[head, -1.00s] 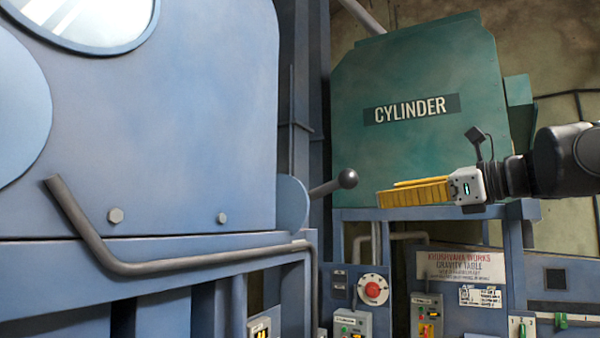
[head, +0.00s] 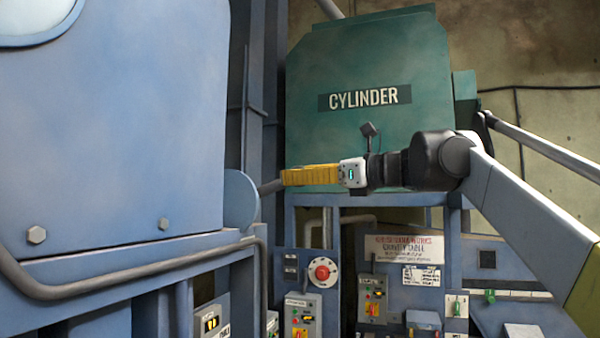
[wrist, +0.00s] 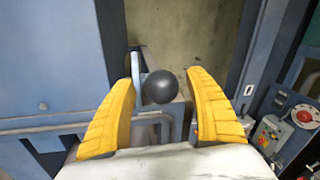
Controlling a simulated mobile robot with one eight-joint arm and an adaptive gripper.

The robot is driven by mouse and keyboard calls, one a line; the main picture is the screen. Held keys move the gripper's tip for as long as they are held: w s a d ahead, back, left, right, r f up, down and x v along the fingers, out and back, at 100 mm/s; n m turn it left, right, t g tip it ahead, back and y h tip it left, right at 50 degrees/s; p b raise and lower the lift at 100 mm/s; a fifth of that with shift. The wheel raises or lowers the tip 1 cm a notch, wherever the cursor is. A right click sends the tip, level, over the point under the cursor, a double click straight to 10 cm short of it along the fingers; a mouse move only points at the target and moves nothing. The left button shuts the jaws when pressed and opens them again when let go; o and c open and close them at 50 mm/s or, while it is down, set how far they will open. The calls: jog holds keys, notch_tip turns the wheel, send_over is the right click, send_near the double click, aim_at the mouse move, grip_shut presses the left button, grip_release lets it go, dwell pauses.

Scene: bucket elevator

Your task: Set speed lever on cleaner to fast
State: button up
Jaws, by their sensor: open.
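The lever is a grey rod (head: 270,187) coming out of a rounded blue plate on the side of the large blue machine (head: 130,130). In the head view its knob is hidden behind my gripper (head: 285,177). In the wrist view the dark ball knob (wrist: 160,87) sits between the two yellow fingers of my gripper (wrist: 165,88), which are open. A gap shows between the knob and each finger. I cannot tell from these frames whether the knob is fully level with the fingertips. No speed marking is visible by the lever.
A green machine marked CYLINDER (head: 370,110) stands behind my gripper. Below are a red round knob (head: 322,270), control boxes with buttons (head: 303,315) and a sign (head: 404,249). A bent grey pipe rail (head: 130,278) runs along the blue machine's front.

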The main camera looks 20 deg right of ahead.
jog(key=shift+w, duration=0.2)
jog(key=shift+s, duration=0.1)
grip_shut()
jog(key=shift+d+f+b, duration=0.1)
jog(key=shift+f+b, duration=0.55)
jog(key=shift+b, duration=0.2)
notch_tip(320, 180, down, 13)
jog(key=a+m+t+y+b, duration=0.1)
jog(key=t+y+b, duration=0.2)
jog(key=b, duration=0.9)
jog(key=shift+w+f+m+t, duration=0.15)
jog(key=shift+w+m+t, duration=0.2)
jog(key=shift+t, duration=0.45)
grip_release()
jog(key=shift+a, duration=0.15)
